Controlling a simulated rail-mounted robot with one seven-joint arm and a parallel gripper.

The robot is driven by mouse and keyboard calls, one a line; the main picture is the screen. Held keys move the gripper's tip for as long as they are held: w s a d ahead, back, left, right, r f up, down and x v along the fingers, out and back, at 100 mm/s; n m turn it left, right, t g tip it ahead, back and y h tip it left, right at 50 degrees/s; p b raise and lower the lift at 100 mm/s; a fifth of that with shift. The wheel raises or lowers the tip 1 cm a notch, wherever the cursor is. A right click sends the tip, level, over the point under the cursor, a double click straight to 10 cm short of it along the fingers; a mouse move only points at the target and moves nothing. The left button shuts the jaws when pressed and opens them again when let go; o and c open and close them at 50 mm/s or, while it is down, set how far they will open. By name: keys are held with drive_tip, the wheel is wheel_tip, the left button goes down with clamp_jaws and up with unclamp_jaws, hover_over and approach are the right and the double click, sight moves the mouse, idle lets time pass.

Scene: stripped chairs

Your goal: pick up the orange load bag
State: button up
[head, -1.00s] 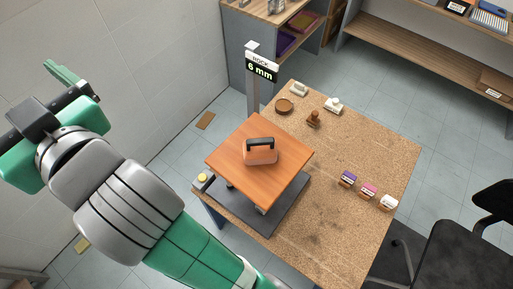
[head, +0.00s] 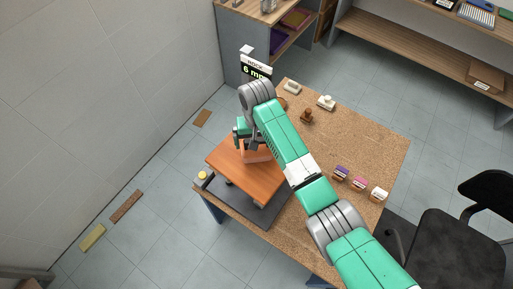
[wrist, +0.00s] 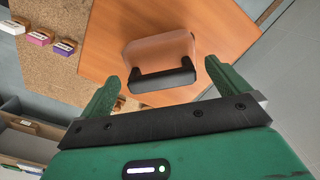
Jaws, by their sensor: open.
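The orange load bag (head: 256,154) sits on the square wooden seat board (head: 232,177), partly hidden by my arm in the head view. In the wrist view the bag (wrist: 158,50) shows its pale orange body and black handle. My gripper (wrist: 162,72) is open, its two green fingers spread to either side of the handle in the picture. The fingers do not grip it. How far the fingertips are from the handle is hard to tell. In the head view my gripper (head: 241,132) is above the board, by the bag.
The board stands on a dark plate on a cork-topped table (head: 375,150). A display post (head: 256,71) reading 6 mm stands behind. A brown stamp (head: 306,116) and several small labelled boxes (head: 359,183) lie to the right. A black chair (head: 455,245) is at the right.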

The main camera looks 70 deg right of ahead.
drive_tip(key=f, duration=0.5)
drive_tip(key=shift+w+d, duration=0.2)
drive_tip(key=shift+d, duration=0.1)
drive_tip(key=c, duration=1.3)
drive_tip(key=shift+c, duration=0.4)
drive_tip(key=shift+r, duration=0.15)
drive_tip(key=shift+r, duration=1.55)
drive_tip(key=shift+s+a+r, duration=0.15)
drive_tip(key=s+a+r, duration=0.1)
drive_tip(key=s+a, duration=0.9)
drive_tip(key=a, duration=0.1)
drive_tip(key=shift+s+a+r+p, duration=0.15)
drive_tip(key=shift+a+p, duration=0.2)
drive_tip(key=shift+p, duration=0.05)
